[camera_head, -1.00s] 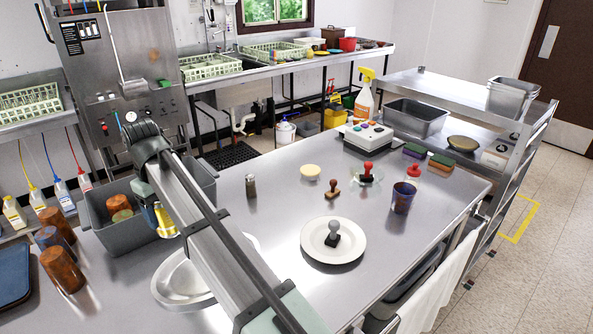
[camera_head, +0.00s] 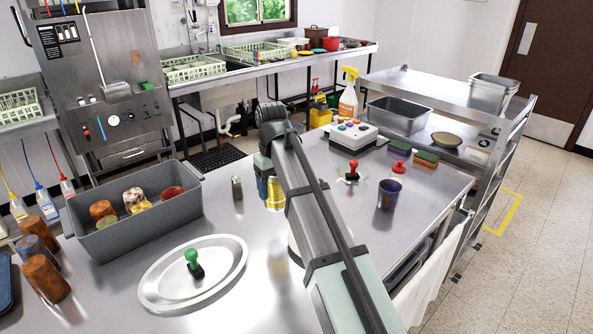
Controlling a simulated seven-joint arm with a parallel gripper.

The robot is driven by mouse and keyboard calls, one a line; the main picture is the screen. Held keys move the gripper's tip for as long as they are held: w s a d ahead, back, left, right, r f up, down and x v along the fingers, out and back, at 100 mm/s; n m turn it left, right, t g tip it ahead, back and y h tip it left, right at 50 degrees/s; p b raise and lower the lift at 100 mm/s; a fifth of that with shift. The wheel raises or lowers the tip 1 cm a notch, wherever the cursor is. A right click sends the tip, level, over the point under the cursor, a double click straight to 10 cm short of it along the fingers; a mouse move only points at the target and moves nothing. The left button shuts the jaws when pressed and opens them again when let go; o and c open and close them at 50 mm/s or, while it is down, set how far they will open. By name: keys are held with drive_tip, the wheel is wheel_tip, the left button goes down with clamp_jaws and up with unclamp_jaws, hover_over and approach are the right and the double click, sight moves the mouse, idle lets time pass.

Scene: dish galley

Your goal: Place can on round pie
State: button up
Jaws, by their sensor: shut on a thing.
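My gripper (camera_head: 269,181) is shut on a yellow can (camera_head: 275,194), held upright over the steel counter, to the right of a small shaker. Part of the can is hidden by my gripper and arm. How far its base is above the counter I cannot tell.
A grey tub (camera_head: 106,240) with several cups stands at left. An oval platter (camera_head: 158,291) holds a green-handled stamp (camera_head: 194,264). A shaker (camera_head: 237,188), a red-handled stamp (camera_head: 352,171) and a dark blue cup (camera_head: 390,195) stand near my arm.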

drive_tip(key=w+d+m, duration=0.2)
drive_tip(key=w+d, duration=0.1)
drive_tip(key=d, duration=0.6)
drive_tip(key=w+d+m, duration=0.1)
drive_tip(key=w+d, duration=0.3)
drive_tip(key=d, duration=0.5)
drive_tip(key=w+a+r+m, duration=0.2)
drive_tip(key=w+a, duration=0.5)
drive_tip(key=w, duration=0.4)
drive_tip(key=w+a+r+m, duration=0.25)
drive_tip(key=w+a, duration=0.35)
drive_tip(key=w, duration=0.5)
drive_tip(key=shift+a+f, duration=0.2)
drive_tip(key=shift+f, duration=4.8)
drive_tip(key=shift+f, duration=0.2)
drive_tip(key=o, duration=1.3)
wheel_tip(320, 180, up, 12)
drive_tip(key=shift+r, duration=0.2)
